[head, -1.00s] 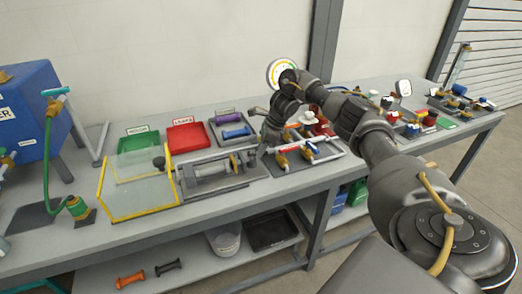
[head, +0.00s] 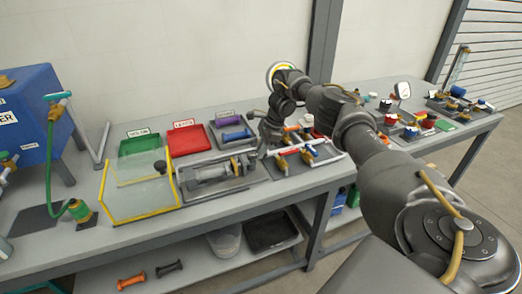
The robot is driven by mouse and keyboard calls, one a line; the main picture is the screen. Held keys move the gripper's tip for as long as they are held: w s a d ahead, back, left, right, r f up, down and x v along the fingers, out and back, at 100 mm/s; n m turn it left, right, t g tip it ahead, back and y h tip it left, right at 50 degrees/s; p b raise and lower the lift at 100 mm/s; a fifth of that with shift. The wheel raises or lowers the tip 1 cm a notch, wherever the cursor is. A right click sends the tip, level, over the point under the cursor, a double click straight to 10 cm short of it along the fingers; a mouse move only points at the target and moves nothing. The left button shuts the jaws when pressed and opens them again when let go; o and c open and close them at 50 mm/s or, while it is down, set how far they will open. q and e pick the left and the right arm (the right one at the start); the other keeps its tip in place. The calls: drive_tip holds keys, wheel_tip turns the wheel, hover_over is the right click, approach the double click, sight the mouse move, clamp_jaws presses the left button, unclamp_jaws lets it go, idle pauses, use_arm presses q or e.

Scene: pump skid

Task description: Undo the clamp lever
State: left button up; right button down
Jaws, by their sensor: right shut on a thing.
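My right gripper (head: 263,153) points down at the right end of this fixture. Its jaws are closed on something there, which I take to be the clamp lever. The lever itself is small and mostly hidden by the fingers, so its angle cannot be told. My left gripper is not in view.
The yellow-framed clear guard (head: 140,190) stands left of the fixture. Green (head: 140,145) and red (head: 190,139) trays lie behind it. A valve board (head: 305,154) with coloured handles is close on the gripper's right. The bench front edge is mostly clear.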

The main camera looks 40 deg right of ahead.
drive_tip(key=c, duration=1.6)
unclamp_jaws()
drive_tip(key=shift+r, duration=0.15)
drive_tip(key=p+v, duration=0.2)
drive_tip(key=v, duration=0.8)
drive_tip(key=shift+d+r, duration=0.2)
drive_tip(key=shift+r, duration=0.1)
